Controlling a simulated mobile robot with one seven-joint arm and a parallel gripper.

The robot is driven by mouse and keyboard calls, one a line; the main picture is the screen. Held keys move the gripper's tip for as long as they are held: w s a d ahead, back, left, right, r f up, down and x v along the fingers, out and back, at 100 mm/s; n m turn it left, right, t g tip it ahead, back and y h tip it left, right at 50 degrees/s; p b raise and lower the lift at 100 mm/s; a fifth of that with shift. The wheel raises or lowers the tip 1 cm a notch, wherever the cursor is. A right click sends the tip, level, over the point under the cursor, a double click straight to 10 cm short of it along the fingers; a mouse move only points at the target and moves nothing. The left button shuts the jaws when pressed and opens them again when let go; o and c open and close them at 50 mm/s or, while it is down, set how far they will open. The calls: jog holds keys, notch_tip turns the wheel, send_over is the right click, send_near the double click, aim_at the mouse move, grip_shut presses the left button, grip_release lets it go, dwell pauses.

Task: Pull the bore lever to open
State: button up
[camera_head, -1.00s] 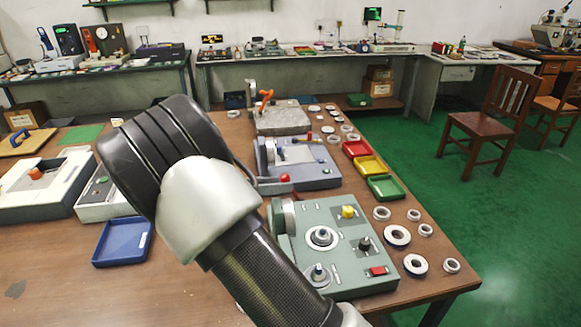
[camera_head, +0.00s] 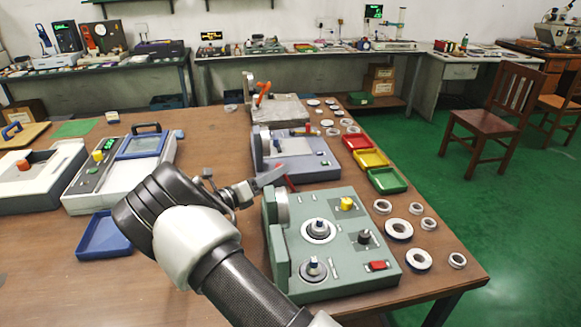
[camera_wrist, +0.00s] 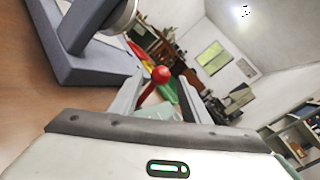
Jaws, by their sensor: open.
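The blue-grey bore device (camera_head: 312,172) stands mid-table, beyond the green-grey device. A red lever part (camera_head: 291,184) shows at its near side, partly hidden by my gripper (camera_head: 268,178). In the wrist view, the lever's round red knob (camera_wrist: 161,74) appears between the two fingers of my open gripper (camera_wrist: 160,90). I see no clear contact between fingers and knob. The base of a blue-grey device (camera_wrist: 95,68) fills the upper left of that view.
The green-grey device (camera_head: 335,245) with knobs stands close to my gripper's right. Red, yellow and green trays (camera_head: 387,180) and several metal rings (camera_head: 398,229) lie along the right edge. A blue tray (camera_head: 104,236) and white machine (camera_head: 120,170) are left.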

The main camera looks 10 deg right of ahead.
jog(key=x, duration=0.7)
grip_shut()
